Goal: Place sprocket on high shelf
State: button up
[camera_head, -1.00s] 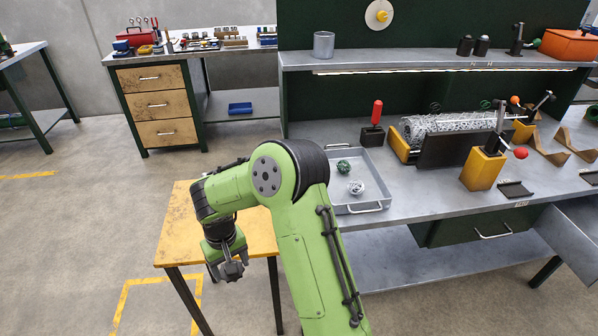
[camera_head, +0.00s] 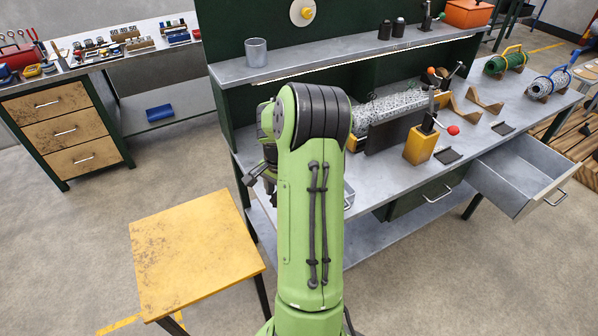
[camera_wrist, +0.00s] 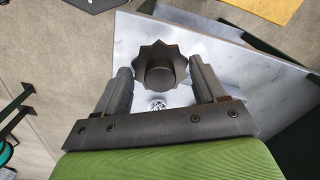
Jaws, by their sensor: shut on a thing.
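The sprocket (camera_wrist: 160,68) is a dark, star-edged disc with a round hub. In the wrist view it sits between the two fingers of my gripper (camera_wrist: 160,75), which is shut on it. In the head view my gripper (camera_head: 252,174) is at the left front of the workbench, below shelf height and partly hidden by my green arm. I cannot make the sprocket out clearly there. The high shelf (camera_head: 325,60) is a long grey ledge above the bench, behind and above my gripper.
A metal cup (camera_head: 256,52) stands on the shelf's left part; black cylinders (camera_head: 391,29) and an orange box (camera_head: 468,12) are farther right. The shelf between cup and cylinders is clear. A yellow table (camera_head: 195,250) is front left. An open drawer (camera_head: 515,175) juts out at right.

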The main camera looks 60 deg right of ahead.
jog(key=shift+s+d+r+m, duration=0.15)
jog(key=shift+s+d+m, duration=0.2)
jog(key=shift+s, duration=0.1)
notch_tip(320, 180, down, 10)
jog(key=shift+b, duration=0.9)
jog(key=o, duration=1.3)
